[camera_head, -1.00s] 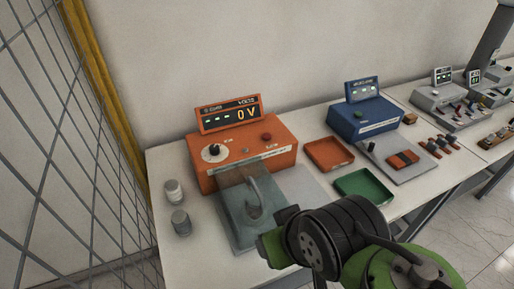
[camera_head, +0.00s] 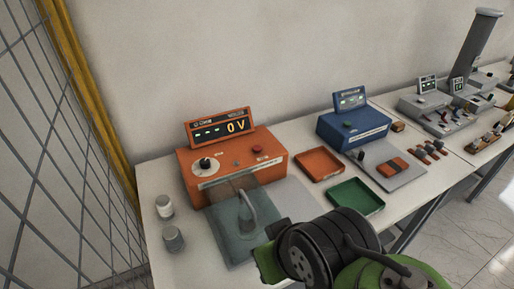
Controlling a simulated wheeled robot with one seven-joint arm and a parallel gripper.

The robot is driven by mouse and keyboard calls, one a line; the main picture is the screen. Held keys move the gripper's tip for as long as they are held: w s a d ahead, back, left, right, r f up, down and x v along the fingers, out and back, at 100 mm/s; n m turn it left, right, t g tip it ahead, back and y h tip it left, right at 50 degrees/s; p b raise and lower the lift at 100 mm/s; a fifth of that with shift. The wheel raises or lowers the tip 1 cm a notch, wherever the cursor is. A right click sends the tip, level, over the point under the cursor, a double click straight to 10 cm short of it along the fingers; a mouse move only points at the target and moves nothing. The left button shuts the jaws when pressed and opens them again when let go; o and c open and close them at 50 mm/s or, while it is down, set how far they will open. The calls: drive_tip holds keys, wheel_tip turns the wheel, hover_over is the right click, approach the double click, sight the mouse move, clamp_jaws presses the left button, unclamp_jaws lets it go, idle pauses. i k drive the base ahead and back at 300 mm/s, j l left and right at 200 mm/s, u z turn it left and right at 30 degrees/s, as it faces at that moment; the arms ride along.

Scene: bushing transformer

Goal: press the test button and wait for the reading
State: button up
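The orange tester (camera_head: 233,172) stands on the bench at the left. Its tilted display (camera_head: 220,127) shows a yellow "0 V" beside several small green marks. On its top are a red button (camera_head: 257,149), a black knob (camera_head: 205,163) on a white dial and a small button (camera_head: 237,163). I cannot read which is the test button. A grey-green see-through cover or plate (camera_head: 225,243) with a curved grey handle (camera_head: 246,209) lies in front of the tester. Part of my green and black arm fills the bottom; my gripper's fingertips do not show.
Two grey cylinders stand left of the cover, one at the back (camera_head: 164,206) and one nearer (camera_head: 173,238). A red tray (camera_head: 322,178) and a green tray (camera_head: 357,211) lie to the right. Beyond is a blue instrument (camera_head: 352,137). A wire mesh fence (camera_head: 70,170) borders the left.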

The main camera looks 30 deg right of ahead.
sight(257, 149)
drive_tip(key=l+u, duration=0.3)
drive_tip(key=u, duration=0.15)
drive_tip(key=l+u, duration=0.3)
drive_tip(key=u, duration=0.15)
drive_tip(key=k+l+u, duration=0.1)
drive_tip(key=l+u, duration=0.15)
drive_tip(key=u, duration=0.2)
